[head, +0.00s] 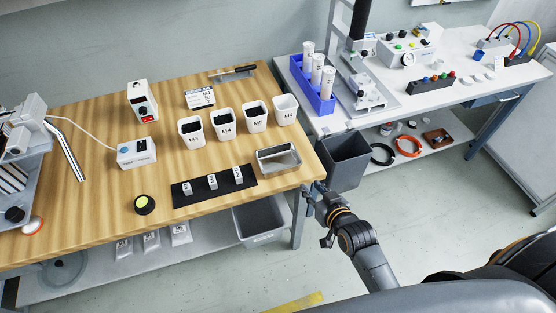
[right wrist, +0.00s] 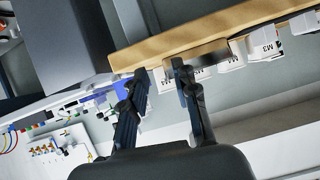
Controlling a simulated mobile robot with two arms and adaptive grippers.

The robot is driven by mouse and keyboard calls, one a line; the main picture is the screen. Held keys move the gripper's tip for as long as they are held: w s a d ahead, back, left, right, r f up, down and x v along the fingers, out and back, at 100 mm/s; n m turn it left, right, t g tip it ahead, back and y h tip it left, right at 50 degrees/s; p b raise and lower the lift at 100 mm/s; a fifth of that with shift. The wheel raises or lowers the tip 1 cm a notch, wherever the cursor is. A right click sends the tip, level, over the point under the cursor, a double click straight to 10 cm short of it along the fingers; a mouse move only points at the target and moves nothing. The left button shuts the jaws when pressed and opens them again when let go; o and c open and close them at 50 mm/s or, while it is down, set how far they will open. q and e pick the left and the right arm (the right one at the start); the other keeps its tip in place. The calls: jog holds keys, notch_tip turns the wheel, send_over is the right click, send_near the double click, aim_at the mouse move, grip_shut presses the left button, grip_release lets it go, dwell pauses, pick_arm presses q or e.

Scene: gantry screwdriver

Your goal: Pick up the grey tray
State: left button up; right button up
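The grey tray (head: 292,165), a shallow metallic rectangular tray, sits on the wooden table near its right front corner. My right gripper (head: 316,189) is just off the table's right front corner, to the right of and nearer than the tray, apart from it. In the right wrist view, its two fingers (right wrist: 159,70) are spread with nothing between them, close to the table edge. A metallic surface that looks like the tray (right wrist: 208,58) shows beyond them, partly hidden by a finger. My left gripper is not in view.
White labelled cups (head: 226,127) stand behind the tray. A black mat (head: 205,197) with several small labelled pieces lies left of it. A dark grey bin (head: 346,160) is right of the table corner. Another grey bin (head: 260,224) sits on the lower shelf.

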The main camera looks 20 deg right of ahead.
jog(key=t, duration=0.1)
send_near(296, 153)
jog(key=x, duration=0.4)
jog(key=shift+w, duration=0.1)
jog(key=shift+w+f, duration=0.15)
jog(key=shift+w, duration=0.2)
jog(key=x, duration=0.5)
jog(key=shift+f, duration=0.1)
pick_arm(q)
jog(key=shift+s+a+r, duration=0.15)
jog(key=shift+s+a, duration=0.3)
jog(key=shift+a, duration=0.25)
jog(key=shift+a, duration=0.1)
pick_arm(e)
grip_shut()
